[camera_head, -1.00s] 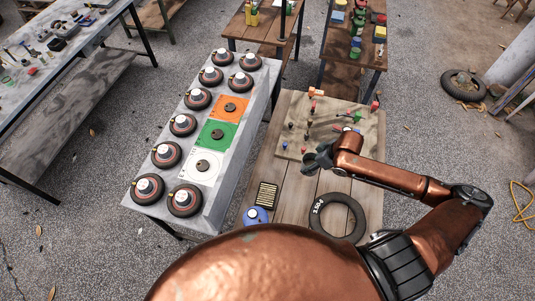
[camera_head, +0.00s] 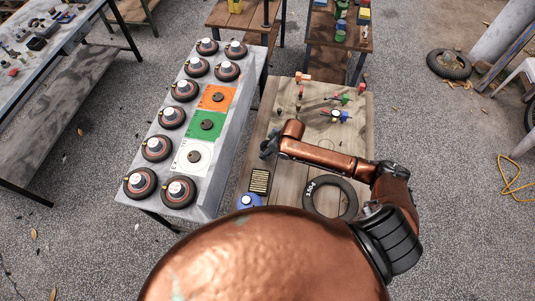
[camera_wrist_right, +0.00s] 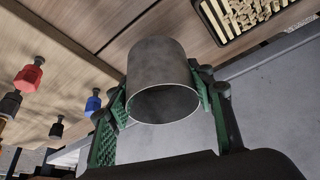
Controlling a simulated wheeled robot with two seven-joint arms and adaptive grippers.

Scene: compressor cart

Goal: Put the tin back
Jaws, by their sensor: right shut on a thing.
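The tin (camera_wrist_right: 162,70) is a plain grey metal cylinder, seen in the right wrist view with its round open end facing the camera. My right gripper (camera_wrist_right: 163,97) is shut on it, with a green-lined finger on each side. In the head view my right gripper (camera_head: 269,147) is at the left edge of the wooden table (camera_head: 285,185), beside the grey bench. The tin is not clear to make out there. My left gripper is not in view.
The grey bench (camera_head: 228,125) holds two rows of dark round parts and orange, green and white squares. On the wooden table are a board (camera_head: 305,110) with coloured pegs, a black tyre (camera_head: 312,203), a slotted tray (camera_head: 259,181) and a blue round thing (camera_head: 248,200).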

